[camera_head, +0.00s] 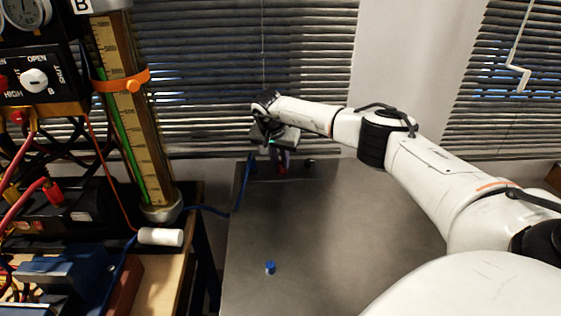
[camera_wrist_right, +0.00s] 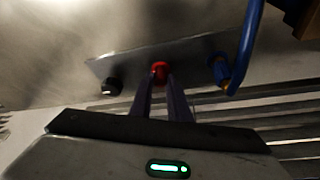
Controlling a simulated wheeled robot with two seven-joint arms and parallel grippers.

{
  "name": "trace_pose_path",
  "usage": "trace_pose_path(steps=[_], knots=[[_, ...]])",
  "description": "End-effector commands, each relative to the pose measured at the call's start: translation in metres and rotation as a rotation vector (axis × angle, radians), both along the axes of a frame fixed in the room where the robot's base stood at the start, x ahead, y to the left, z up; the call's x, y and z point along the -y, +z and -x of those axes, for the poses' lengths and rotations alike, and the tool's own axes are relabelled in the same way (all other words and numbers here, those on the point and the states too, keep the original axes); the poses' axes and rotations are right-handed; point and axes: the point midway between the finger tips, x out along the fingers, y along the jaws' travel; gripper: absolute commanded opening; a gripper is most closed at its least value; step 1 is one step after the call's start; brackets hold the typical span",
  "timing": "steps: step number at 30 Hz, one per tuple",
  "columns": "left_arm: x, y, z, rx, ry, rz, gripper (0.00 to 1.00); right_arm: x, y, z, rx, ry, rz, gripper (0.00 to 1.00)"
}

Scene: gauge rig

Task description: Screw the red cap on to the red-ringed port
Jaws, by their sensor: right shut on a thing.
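My right gripper (camera_wrist_right: 160,84) reaches to the back of the grey table and is shut on the red cap (camera_wrist_right: 160,69). The red cap sits between the fingertips, in front of a grey metal plate (camera_wrist_right: 185,58). In the head view the gripper (camera_head: 281,166) points down near the table's far edge, with a little red at its tips. The red-ringed port cannot be told apart from the cap; the fingers and cap hide that spot. Whether the cap is seated or apart cannot be told. My left gripper is not in view.
On the plate, a black knob-like part (camera_wrist_right: 112,87) is left of the cap and a blue hose (camera_wrist_right: 248,45) with a brass fitting is right. A small blue cap (camera_head: 270,268) stands on the open table (camera_head: 330,230). A gauge rig (camera_head: 120,110) stands at left.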

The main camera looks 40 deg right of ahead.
Motion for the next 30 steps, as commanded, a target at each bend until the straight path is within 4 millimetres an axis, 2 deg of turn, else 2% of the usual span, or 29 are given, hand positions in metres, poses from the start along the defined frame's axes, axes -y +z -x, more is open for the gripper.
trace_pose_path(steps=[3,4,5,12,16,25,30], knots=[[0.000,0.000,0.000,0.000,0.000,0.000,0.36,0.001,-0.002,0.003,-0.011,-0.002,0.000,0.00],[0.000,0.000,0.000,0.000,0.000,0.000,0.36,0.002,-0.002,0.004,-0.011,-0.002,0.001,0.21],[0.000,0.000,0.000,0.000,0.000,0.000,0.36,0.002,-0.002,0.003,-0.011,-0.002,0.001,0.26],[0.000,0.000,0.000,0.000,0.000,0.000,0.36,0.001,-0.001,0.002,-0.007,0.000,0.000,0.30],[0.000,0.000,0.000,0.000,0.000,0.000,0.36,0.001,-0.001,0.002,-0.005,0.001,0.000,0.50],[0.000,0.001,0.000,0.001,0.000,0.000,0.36,0.000,0.001,0.001,-0.003,0.003,0.001,0.50],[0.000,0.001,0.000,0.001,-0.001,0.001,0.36,-0.005,0.017,0.003,-0.001,0.004,0.000,0.50]])
